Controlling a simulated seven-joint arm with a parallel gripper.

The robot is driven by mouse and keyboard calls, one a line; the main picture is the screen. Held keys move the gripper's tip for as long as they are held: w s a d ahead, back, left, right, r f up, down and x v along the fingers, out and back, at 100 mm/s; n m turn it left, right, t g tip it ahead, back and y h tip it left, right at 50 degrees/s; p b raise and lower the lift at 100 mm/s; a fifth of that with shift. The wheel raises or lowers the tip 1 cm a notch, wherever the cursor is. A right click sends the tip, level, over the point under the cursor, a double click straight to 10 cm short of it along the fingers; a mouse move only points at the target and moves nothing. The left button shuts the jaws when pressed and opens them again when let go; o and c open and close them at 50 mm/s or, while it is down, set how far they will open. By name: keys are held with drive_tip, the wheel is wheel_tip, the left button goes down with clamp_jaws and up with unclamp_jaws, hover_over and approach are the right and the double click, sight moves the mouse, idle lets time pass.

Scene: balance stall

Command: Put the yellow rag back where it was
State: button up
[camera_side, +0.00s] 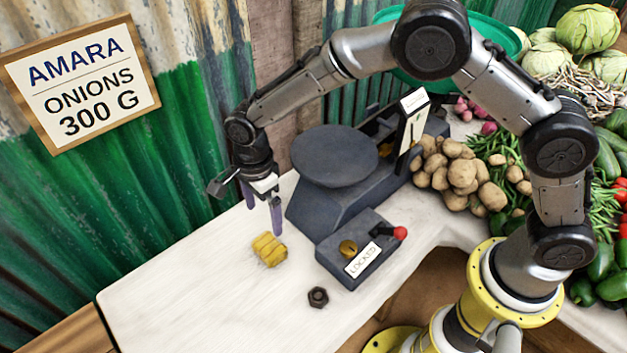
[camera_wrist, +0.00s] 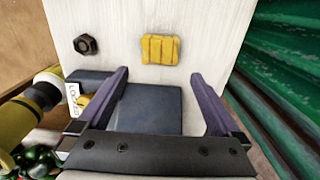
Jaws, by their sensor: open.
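The yellow rag (camera_side: 269,249) lies folded on the white counter, in front of the scale. It also shows in the wrist view (camera_wrist: 160,49), beyond my fingertips and between their lines. My gripper (camera_side: 262,207) is open and empty, pointing down above the counter, a little behind and above the rag and apart from it. Both purple fingers show spread wide in the wrist view (camera_wrist: 158,95). Nothing is between them but the view of the dark scale body below.
A dark scale (camera_side: 335,157) stands beside my gripper. Its box reads "LOCKED" (camera_side: 362,259) and has a red-knobbed lever (camera_side: 399,233). A dark hex nut (camera_side: 318,296) lies on the counter (camera_side: 190,300), whose left part is clear. Potatoes (camera_side: 455,175) lie at right; a green corrugated wall stands behind.

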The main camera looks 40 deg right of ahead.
drive_tip(key=s+d+r+n+t, duration=0.1)
drive_tip(key=s+d+r+n, duration=0.25)
drive_tip(key=d+r, duration=0.4)
drive_tip(key=s+d+r+n+t, duration=0.1)
drive_tip(key=s+d+r+n, duration=0.3)
drive_tip(key=r, duration=0.6)
drive_tip(key=s+d+r+n+t, duration=0.1)
drive_tip(key=s+d+r+n, duration=0.1)
drive_tip(key=s+d+n, duration=0.3)
drive_tip(key=s+d+r+n+t, duration=0.1)
drive_tip(key=s+d+n, duration=0.4)
drive_tip(key=s, duration=0.9)
drive_tip(key=shift+d+r+t, duration=0.4)
drive_tip(key=shift+d+t, duration=0.4)
drive_tip(key=shift+d, duration=0.4)
